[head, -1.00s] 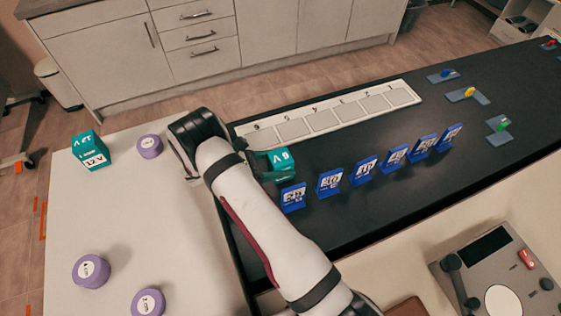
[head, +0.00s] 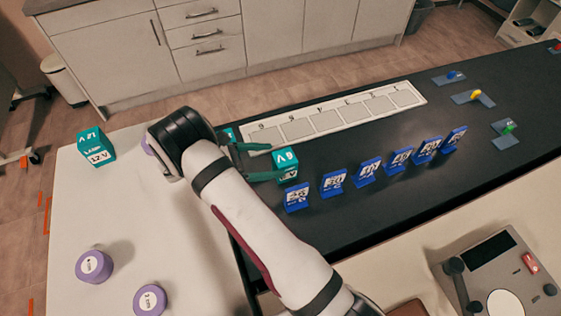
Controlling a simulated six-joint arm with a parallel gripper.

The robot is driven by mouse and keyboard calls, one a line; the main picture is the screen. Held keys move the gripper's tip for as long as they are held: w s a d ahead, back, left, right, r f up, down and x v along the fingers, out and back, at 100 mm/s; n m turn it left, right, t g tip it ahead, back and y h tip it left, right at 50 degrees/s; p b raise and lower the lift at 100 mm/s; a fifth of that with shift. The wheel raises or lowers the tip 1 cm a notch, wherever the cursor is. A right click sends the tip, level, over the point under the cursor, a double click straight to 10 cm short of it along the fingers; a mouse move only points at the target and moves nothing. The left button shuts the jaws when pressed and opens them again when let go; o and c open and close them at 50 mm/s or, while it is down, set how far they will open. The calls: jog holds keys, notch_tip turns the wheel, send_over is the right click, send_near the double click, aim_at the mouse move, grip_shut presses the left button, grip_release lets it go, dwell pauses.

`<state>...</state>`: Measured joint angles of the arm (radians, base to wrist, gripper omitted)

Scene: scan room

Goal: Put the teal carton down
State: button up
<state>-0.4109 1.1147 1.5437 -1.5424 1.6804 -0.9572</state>
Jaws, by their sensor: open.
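A teal carton (head: 287,165) with a white label stands upright on the black mat or counter top, left of the blue stands. My gripper (head: 273,162) has its green fingers spread just left of this carton, pointing towards it. The gripper is open; I cannot tell whether a finger still touches the carton. A second teal carton (head: 97,148) with a 12 V label stands on the white table at the far left.
A white strip with several square places (head: 335,118) lies behind the carton. Several blue stands (head: 365,173) form a row to its right. Purple discs (head: 94,266) sit on the white table (head: 190,235). A grey device (head: 495,270) is at lower right.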

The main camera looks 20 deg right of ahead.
jog(key=s+d+r+m+g+y, duration=0.25)
jog(key=s+r+m+y, duration=0.45)
jog(key=s+r+m, duration=0.65)
jog(key=s+a+r+m+t+y, duration=0.1)
jog(key=s+a+r+m+y, duration=0.1)
jog(key=s+a+m+y, duration=0.2)
jog(key=s+a+r+m+t+y, duration=0.1)
jog(key=s+a+m+y, duration=0.3)
jog(key=s, duration=0.6)
jog(key=shift+a+r+m, duration=0.4)
jog(key=shift+a+m, duration=0.2)
jog(key=shift+m, duration=0.45)
dwell(0.4)
